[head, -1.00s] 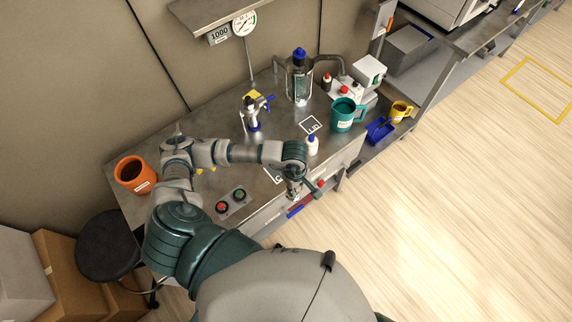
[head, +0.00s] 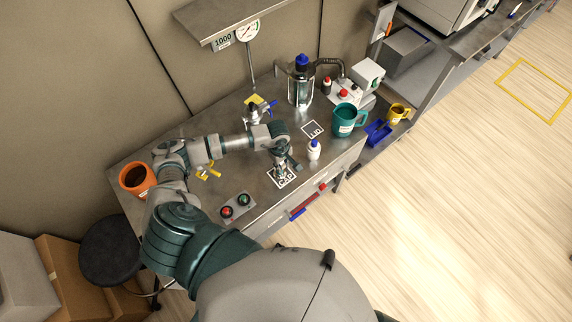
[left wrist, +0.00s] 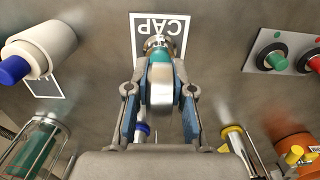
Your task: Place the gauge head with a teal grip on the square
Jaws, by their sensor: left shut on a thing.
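My left gripper (head: 283,168) points down at the square marked CAP (head: 284,183), near the bench's front edge. In the left wrist view my left gripper (left wrist: 161,100) is shut on a metal piece with a teal band, the gauge head (left wrist: 161,88). Its far metal end overlaps the white-outlined CAP square (left wrist: 176,22). I cannot tell whether it touches the bench. In the head view the gauge head is mostly hidden by the gripper. My right gripper is not in view.
A white bottle with a blue cap (head: 314,150) stands right of the gripper. A red and green button box (head: 236,206) lies to the front left. A second outlined square (head: 312,129), a teal mug (head: 345,121) and a glass vessel (head: 300,88) stand farther back.

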